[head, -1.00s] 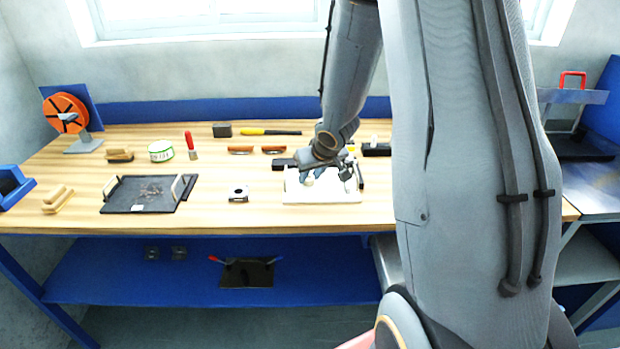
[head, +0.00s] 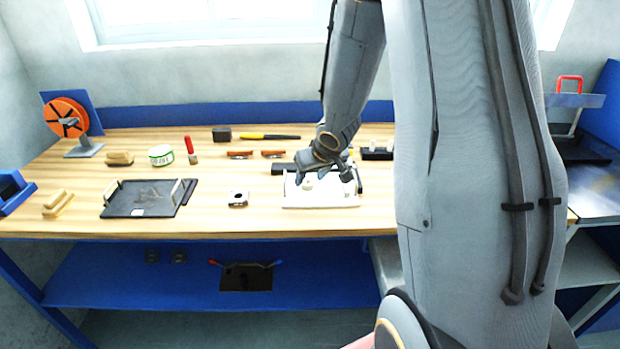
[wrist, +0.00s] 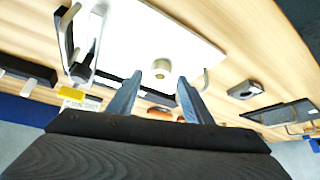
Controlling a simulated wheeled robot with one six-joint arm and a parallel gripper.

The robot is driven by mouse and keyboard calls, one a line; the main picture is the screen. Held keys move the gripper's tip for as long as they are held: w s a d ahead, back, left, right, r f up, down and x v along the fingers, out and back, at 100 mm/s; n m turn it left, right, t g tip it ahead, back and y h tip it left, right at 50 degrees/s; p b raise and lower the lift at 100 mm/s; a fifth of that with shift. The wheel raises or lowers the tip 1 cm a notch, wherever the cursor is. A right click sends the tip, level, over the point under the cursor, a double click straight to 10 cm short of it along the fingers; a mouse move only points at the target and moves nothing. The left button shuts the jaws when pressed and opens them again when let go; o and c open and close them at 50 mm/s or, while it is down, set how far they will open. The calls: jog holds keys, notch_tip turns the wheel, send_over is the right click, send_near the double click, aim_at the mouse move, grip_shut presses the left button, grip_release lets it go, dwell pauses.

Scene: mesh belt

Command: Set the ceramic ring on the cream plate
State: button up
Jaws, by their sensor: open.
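The cream plate (head: 325,201) is a flat pale slab on the bench under my gripper. It also fills the upper middle of the wrist view (wrist: 170,30). The ceramic ring (wrist: 161,68) is a short cream cylinder with a dark central hole. It sits upright on the plate, near one edge, and shows as a small pale bump in the head view (head: 308,184). My gripper (wrist: 160,77) is open and empty, its two fingers apart with the ring seen between and beyond their tips. In the head view my gripper (head: 326,174) is just above the plate.
A metal handle-like bracket (wrist: 92,50) stands at the plate's side. A small metal block with a hole (head: 238,198) and a dark tray with handles (head: 140,197) lie to the left. Brown-handled tools (head: 240,154) lie behind. Bare wood separates the block and tray.

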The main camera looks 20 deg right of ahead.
jog(key=p+v, duration=0.5)
jog(key=v, duration=0.5)
jog(key=s+a+r+g, duration=0.3)
jog(key=s+a, duration=0.8)
jog(key=s, duration=0.5)
jog(key=shift+a+g, duration=0.4)
jog(key=shift+g, duration=0.2)
jog(key=shift+s, duration=0.1)
notch_tip(320, 180, down, 9)
jog(key=g+b, duration=0.1)
jog(key=b, duration=0.7)
jog(key=shift+r, duration=0.2)
